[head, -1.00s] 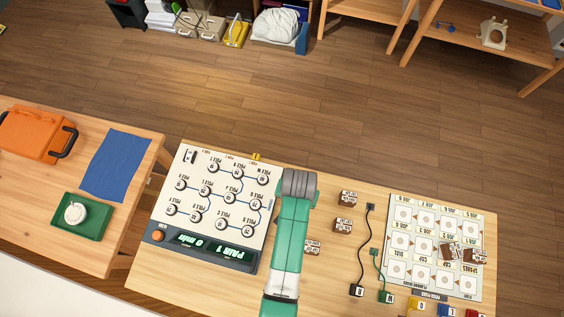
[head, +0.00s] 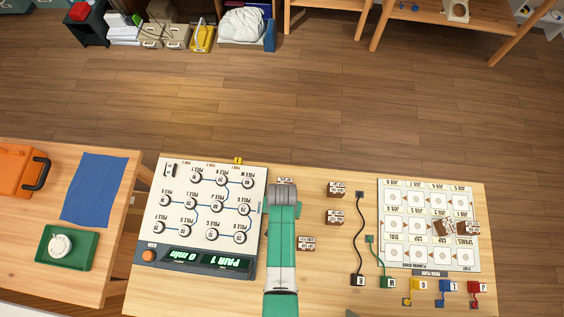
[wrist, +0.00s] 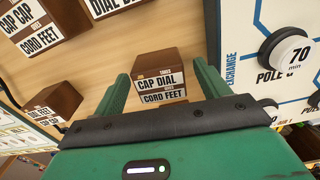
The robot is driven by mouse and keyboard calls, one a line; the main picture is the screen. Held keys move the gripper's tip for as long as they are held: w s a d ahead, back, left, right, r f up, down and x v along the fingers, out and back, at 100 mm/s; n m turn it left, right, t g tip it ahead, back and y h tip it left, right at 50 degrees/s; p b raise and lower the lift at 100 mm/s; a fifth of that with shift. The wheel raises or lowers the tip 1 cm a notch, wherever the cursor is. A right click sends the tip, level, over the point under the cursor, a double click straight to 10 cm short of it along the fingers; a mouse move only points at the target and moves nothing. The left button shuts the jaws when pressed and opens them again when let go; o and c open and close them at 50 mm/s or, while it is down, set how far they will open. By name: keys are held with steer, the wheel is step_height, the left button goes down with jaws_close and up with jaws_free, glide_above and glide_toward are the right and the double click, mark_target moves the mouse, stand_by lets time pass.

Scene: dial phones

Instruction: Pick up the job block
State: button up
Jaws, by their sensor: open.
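A brown job block (wrist: 160,80) labelled CAP DIAL and CORD FEET stands on the wooden table in the wrist view. My gripper (wrist: 163,86) is open, with one green finger on each side of this block in the picture and a gap to it; I cannot tell the height gap. In the head view my arm hides the gripper, and a brown block (head: 285,181) shows partly behind the arm. Other similar blocks stand to its right (head: 336,188), (head: 335,216) and lower down (head: 307,243).
The white pole board (head: 208,208) with dials lies close left of my arm. A planning board (head: 390,262) with two blocks on it lies at the right. Black (head: 360,235) and green cords lie between. More blocks (wrist: 60,104) stand left in the wrist view.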

steer(key=c, duration=1.1)
step_height(320, 180, up, 10)
steer(key=shift+r+p, duration=0.1)
steer(key=shift+p, duration=0.7)
